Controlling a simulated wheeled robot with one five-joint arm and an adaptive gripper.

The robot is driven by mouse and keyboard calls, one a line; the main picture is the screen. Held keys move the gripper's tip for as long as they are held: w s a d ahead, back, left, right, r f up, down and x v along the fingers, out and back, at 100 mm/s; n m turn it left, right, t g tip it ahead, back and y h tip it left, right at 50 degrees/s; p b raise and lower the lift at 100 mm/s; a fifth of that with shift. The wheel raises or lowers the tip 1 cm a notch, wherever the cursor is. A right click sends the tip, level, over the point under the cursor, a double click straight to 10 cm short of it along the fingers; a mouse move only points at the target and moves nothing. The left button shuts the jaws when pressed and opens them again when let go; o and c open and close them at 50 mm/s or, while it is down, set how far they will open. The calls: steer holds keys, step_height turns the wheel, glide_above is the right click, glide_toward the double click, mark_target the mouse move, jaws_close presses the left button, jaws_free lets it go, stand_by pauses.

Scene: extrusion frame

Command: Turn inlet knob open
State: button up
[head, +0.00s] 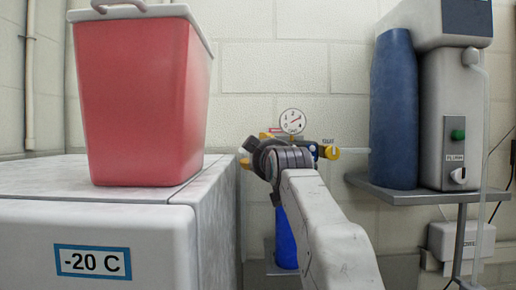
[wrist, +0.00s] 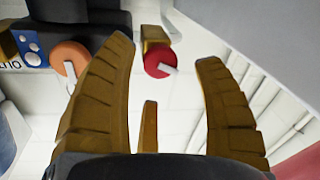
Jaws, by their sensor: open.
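In the wrist view a red round knob (wrist: 156,66) with a white pointer sits on a brass fitting (wrist: 155,36), beyond and between my fingertips. An orange knob (wrist: 69,58) with a white pointer is left of it, beside a partly cut-off label. No inlet label is readable at the red knob. My gripper (wrist: 166,52) is open and empty, with its brown fingers spread around the line to the red knob, apart from it. In the head view my arm and gripper (head: 256,152) hide most of the valve assembly.
A white freezer (head: 110,235) marked -20 C, with a red bin (head: 140,100) on top, stands close to the left. A blue cylinder (head: 285,238) hangs below. At right a shelf (head: 415,194) carries a dark blue cylinder (head: 394,110) and a machine (head: 448,110).

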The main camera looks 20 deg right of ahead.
steer(key=shift+p+x, duration=0.9)
steer(key=shift+x, duration=1.15)
steer(key=shift+c, duration=0.3)
steer(key=c, duration=1.1)
steer(key=shift+f+n+g, duration=0.1)
steer(key=shift+n+g, duration=0.3)
steer(key=shift+n, duration=1.8)
steer(key=shift+c, duration=0.2)
steer(key=o, duration=1.2)
steer(key=shift+d, duration=0.1)
steer(key=shift+s, duration=0.15)
